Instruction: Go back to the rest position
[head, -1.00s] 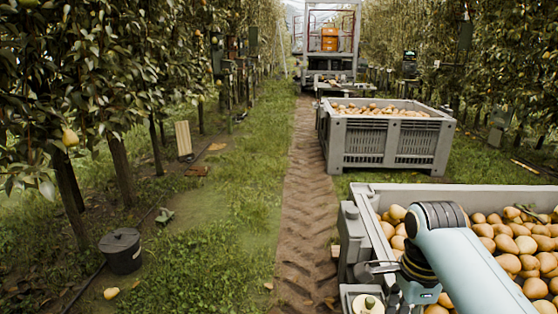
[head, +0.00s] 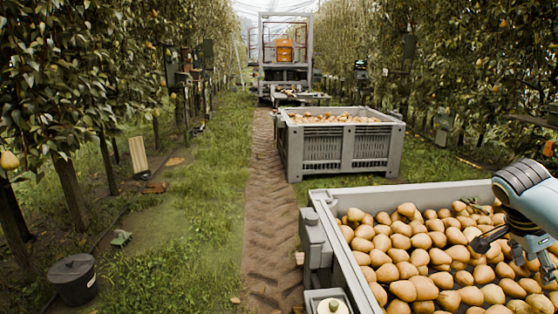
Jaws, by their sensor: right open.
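My right gripper (head: 516,256) is at the right edge, at the end of my pale blue and grey arm. Its dark fingers are apart, and I see no pear between them. It hangs over the pears in the near grey crate (head: 320,212); whether it touches any cannot be told. My left gripper is not in view.
The near crate is full of yellow-brown pears (head: 430,262). A second grey crate (head: 328,160) with pears stands behind it, and a wheeled platform (head: 284,75) farther back. A dark bucket (head: 73,279) stands at lower left. The dirt track (head: 270,215) is clear.

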